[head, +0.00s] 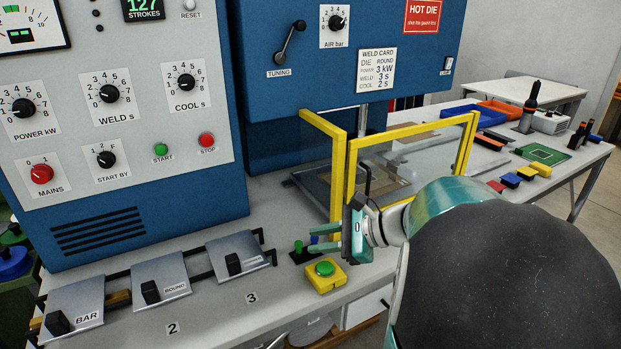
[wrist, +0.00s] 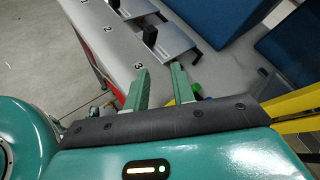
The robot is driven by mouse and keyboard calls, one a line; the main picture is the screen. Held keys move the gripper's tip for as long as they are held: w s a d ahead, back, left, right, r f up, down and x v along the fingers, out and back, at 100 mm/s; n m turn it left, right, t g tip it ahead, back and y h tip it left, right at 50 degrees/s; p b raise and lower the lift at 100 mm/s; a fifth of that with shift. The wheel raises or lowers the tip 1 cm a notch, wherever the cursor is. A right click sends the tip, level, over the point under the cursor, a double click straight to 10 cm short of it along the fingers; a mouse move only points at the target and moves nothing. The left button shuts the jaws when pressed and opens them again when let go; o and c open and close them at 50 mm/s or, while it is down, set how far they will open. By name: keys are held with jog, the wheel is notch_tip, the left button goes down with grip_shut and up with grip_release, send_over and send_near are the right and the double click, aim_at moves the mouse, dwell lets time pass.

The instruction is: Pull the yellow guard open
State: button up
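The yellow guard (head: 412,131) is a yellow frame with a clear pane, standing on the bench under the blue welder head. A black upright handle (head: 367,180) shows at its left part. Whether the guard is fully closed I cannot tell. My gripper (head: 316,238) is in front of the guard's lower left, pointing left, its two green fingers apart with nothing visible between them. The wrist view also shows the fingers spread (wrist: 160,82). Yellow bars of the guard (wrist: 300,104) show at that view's right edge. My wrist hides part of the guard's lower edge.
A yellow box with a green button (head: 325,275) sits just below my fingers, near a small green-topped peg (head: 298,247). Several die plates (head: 162,279) lie along the bench's front left. The blue control cabinet (head: 150,215) stands left. A side bench (head: 590,155) with small parts is at right.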

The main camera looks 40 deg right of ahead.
jog(key=d+m+t+h, duration=0.1)
jog(key=d+m+t, duration=0.35)
jog(key=d, duration=0.45)
jog(key=m+t+h, duration=0.4)
jog(key=m+h, duration=0.1)
jog(key=m, duration=0.2)
send_near(367, 191)
jog(key=shift+g, duration=0.25)
jog(key=w, duration=1)
jog(key=shift+w+a, duration=0.15)
jog(key=shift+a, duration=0.1)
grip_shut()
